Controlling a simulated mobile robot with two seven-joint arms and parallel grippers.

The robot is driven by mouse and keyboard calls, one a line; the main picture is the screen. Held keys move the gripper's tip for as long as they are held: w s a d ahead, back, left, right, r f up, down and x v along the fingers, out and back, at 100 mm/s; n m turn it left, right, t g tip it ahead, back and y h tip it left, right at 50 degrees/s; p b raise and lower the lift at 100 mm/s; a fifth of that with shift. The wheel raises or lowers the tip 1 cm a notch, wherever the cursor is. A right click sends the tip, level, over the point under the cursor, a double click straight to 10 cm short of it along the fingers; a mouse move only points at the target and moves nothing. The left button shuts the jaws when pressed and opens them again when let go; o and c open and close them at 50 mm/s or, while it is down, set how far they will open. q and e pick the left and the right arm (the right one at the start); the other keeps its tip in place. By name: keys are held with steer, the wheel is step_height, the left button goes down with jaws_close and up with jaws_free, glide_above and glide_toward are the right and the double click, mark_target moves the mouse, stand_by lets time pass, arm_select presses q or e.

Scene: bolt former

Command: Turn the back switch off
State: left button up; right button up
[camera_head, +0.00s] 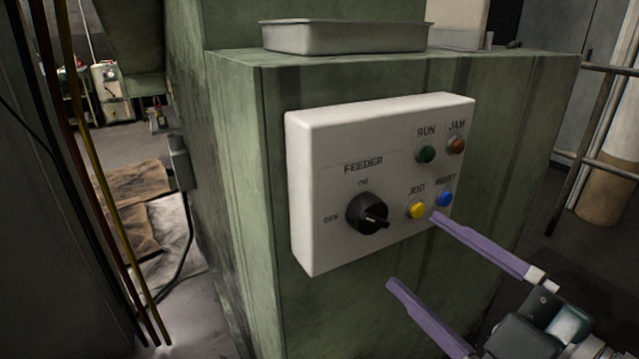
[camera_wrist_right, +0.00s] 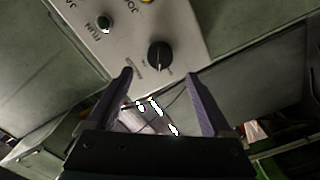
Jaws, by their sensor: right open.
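The switch is a black rotary knob (camera_head: 368,213) on a white control panel (camera_head: 325,150) labelled FEEDER, with ON above it and OFF to its left. Its raised grip sticks out toward the lower right in the head view; I cannot tell which label it is set to. My right gripper (camera_head: 411,250) is open and empty, to the lower right of the knob. In the right wrist view the knob (camera_wrist_right: 159,55) shows just beyond the gap between the purple fingers (camera_wrist_right: 160,74), apart from both. My left gripper is not in view.
The panel also carries a yellow button (camera_head: 416,210), a blue button (camera_head: 444,199), a green light (camera_head: 426,154) and an orange-brown light (camera_head: 456,145). The panel is on a green machine (camera_head: 235,170) with a grey metal tray (camera_head: 345,38) on top. A railing (camera_head: 590,120) stands at right.

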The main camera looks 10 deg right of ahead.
mark_target(378, 223)
steer(key=w+a+m+b, duration=0.1)
steer(key=w+b, duration=0.1)
steer(key=b, duration=0.1)
steer(key=w+a+m+b, duration=0.1)
steer(key=w+b, duration=0.1)
steer(key=w, duration=0.1)
steer(key=w+m+b, duration=0.1)
steer(key=w+b, duration=0.1)
steer(key=b, duration=0.1)
steer(key=shift+w+a+f+b, duration=0.1)
steer(key=shift+w+a+b, duration=0.25)
steer(key=shift+w+a, duration=0.05)
steer(key=m, duration=0.2)
steer(key=shift+m, duration=0.3)
steer(key=shift+s+r+m, duration=0.1)
steer(key=shift+r+m, duration=0.2)
steer(key=shift+m, duration=0.9)
steer(key=shift+m+p, duration=0.65)
steer(key=shift+m, duration=0.15)
steer(key=shift+f+m, duration=0.2)
steer(key=shift+m, duration=0.5)
